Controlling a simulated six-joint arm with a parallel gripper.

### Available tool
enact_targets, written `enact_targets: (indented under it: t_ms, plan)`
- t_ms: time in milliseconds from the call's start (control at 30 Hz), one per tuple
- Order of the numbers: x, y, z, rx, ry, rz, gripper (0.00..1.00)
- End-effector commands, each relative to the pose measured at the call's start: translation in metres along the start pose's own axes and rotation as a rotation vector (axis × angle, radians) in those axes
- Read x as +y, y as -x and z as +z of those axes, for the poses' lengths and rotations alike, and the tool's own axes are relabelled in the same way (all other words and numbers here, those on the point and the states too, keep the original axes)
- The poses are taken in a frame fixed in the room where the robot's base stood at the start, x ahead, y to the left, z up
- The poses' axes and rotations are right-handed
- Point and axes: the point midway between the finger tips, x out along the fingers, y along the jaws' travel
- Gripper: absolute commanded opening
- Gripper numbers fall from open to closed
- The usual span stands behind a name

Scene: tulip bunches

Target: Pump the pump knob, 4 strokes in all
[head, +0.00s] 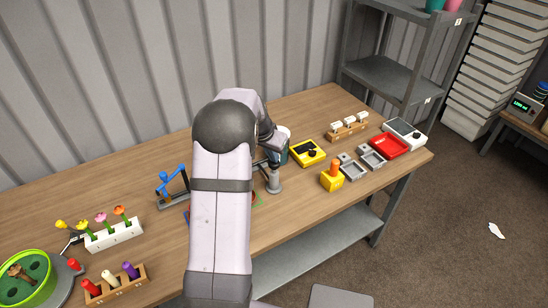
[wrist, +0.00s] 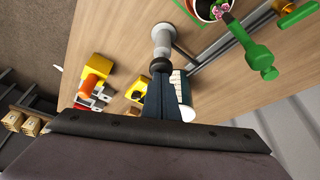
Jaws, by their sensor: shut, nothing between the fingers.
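A grey post on a round foot, topped by a dark round knob, stands near the table's front edge; this looks like the pump. Its post shows in the head view (head: 273,182), and the dark knob (wrist: 160,65) in the wrist view. My gripper (wrist: 160,76) is shut, with its fingertips right at the top of the knob and nothing between them. I cannot tell whether the tips touch the knob. In the head view my arm hides part of the area around the pump.
A yellow block with an orange peg (head: 334,172) and a yellow box with a black dial (head: 307,152) stand to the right. A red tray (head: 388,145) lies further right. A blue-handled device (head: 172,185) and a white flower rack (head: 114,235) are on the left.

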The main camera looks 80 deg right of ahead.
Motion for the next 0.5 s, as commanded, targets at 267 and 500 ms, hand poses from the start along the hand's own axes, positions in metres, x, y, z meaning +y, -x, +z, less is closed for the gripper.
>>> enact_targets:
  t_ms: [267, 500]
  plan:
    - [0.0, 0.021, -0.009, 0.001, 0.0, -0.001, 0.0]
    - [0.0, 0.037, -0.016, 0.0, 0.0, 0.0, 0.0]
